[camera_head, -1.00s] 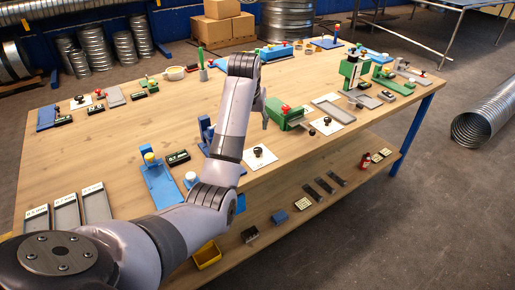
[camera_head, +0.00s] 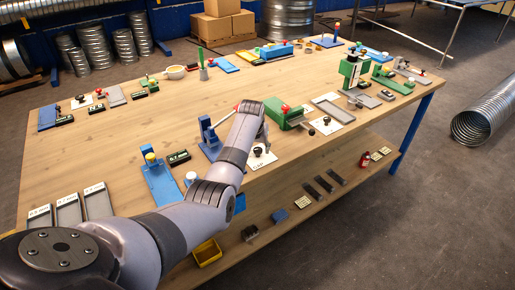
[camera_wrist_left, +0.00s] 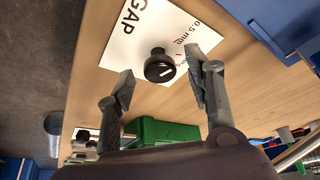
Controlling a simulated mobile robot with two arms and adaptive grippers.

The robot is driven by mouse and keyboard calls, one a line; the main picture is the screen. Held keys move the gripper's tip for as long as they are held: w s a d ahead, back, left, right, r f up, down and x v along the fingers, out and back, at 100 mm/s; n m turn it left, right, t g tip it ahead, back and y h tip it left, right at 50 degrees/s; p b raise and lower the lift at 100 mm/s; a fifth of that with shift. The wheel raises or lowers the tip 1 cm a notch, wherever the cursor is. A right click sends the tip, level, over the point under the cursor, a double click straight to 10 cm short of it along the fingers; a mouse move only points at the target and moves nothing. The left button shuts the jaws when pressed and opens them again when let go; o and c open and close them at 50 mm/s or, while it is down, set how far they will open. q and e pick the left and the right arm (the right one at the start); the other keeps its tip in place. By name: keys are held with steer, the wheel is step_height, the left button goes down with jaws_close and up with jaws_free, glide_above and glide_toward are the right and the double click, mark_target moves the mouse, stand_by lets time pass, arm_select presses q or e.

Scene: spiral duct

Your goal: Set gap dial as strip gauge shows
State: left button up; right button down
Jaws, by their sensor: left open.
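The gap dial (camera_wrist_left: 160,66) is a round black knob with a white line on top, on a white card (camera_wrist_left: 128,38) printed "GAP". Beside the knob are a red tick and the print "0.5 mm". In the head view the dial (camera_head: 258,151) is near the table's front edge. My left gripper (camera_wrist_left: 158,82) is open, one finger on each side of the knob's near side, with nothing held; I cannot tell whether it touches. In the head view my forearm mostly hides it. A small black display box (camera_head: 178,157) stands left of it; I cannot tell which item is the strip gauge.
A blue stand (camera_head: 208,135) and a green device with a red knob (camera_head: 285,112) flank my wrist. A blue plate with a yellow knob (camera_head: 160,182) lies to the left. Labelled grey trays (camera_head: 68,208) lie front left. The table's middle (camera_head: 120,135) is mostly clear.

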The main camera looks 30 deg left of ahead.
arm_select(q)
steer(key=shift+w+f, duration=0.1)
steer(key=shift+f, duration=0.1)
steer(key=shift+c, duration=0.4)
steer(key=c, duration=1.1)
